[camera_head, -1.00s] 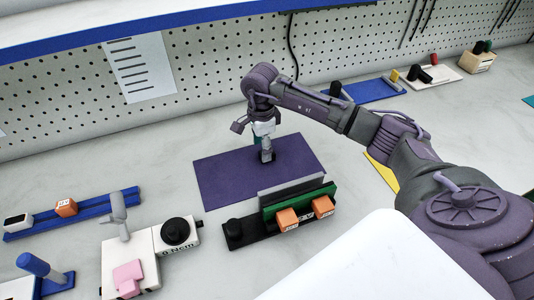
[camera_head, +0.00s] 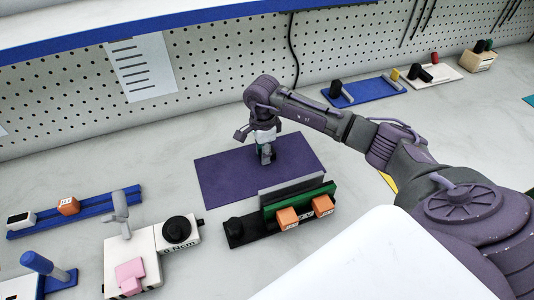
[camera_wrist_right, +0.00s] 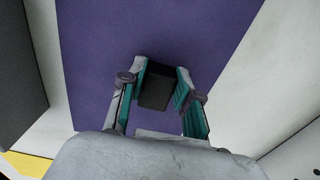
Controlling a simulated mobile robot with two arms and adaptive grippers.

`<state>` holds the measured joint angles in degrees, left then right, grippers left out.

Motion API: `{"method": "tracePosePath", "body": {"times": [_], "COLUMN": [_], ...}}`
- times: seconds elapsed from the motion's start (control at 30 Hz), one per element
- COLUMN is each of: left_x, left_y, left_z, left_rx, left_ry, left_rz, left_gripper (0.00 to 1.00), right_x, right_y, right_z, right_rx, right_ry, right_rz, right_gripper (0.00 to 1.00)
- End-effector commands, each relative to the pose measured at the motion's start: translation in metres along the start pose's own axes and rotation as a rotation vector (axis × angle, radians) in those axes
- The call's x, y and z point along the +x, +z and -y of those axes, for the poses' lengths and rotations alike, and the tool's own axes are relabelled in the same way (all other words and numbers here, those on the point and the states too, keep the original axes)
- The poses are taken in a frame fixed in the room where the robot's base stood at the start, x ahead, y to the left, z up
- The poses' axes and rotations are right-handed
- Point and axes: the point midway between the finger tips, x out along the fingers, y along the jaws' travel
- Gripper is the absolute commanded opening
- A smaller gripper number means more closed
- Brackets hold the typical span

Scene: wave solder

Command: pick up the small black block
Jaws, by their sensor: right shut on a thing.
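The small black block (camera_wrist_right: 155,88) is between the fingers of my right gripper (camera_wrist_right: 163,82) in the right wrist view, over the purple mat (camera_wrist_right: 90,35). My right gripper is shut on it. In the head view my right gripper (camera_head: 266,157) points down at the middle of the purple mat (camera_head: 220,185). The block is too small and covered by the fingers to make out there. I cannot tell whether it touches the mat. My left gripper is not in view.
A black base with a green board (camera_head: 272,218) and orange blocks (camera_head: 287,218) stands just in front of the mat. A white unit with a black knob (camera_head: 176,230) and a blue rail (camera_head: 95,207) are at left. A blue tray (camera_head: 370,93) is at back right.

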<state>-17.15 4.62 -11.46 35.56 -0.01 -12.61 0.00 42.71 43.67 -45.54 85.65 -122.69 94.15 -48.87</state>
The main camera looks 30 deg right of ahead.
Motion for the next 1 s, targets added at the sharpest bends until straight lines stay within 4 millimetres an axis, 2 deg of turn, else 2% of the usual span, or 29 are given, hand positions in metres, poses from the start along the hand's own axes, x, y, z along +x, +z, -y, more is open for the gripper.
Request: {"method": "tracePosePath", "body": {"times": [0.27, 0.37, 0.5, 0.8, 1.0], "left_x": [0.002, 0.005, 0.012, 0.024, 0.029], "left_y": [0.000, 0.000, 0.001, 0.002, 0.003], "left_z": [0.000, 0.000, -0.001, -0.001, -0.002], "left_rx": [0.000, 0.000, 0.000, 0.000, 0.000], "left_ry": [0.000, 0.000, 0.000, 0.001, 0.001], "left_rz": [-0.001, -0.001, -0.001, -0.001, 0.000], "left_gripper": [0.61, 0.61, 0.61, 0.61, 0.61], "right_x": [-0.007, -0.018, -0.043, -0.080, -0.100], "right_y": [0.000, 0.000, 0.000, -0.048, -0.068], "right_z": [0.001, 0.001, 0.002, -0.053, -0.078], "right_rx": [0.001, 0.000, -0.001, 0.001, 0.002], "right_ry": [-0.003, -0.004, -0.008, -0.003, -0.001], "right_rz": [0.001, 0.000, 0.001, -0.005, -0.002], "right_gripper": [0.00, 0.00, 0.00, 0.00, 0.00]}}
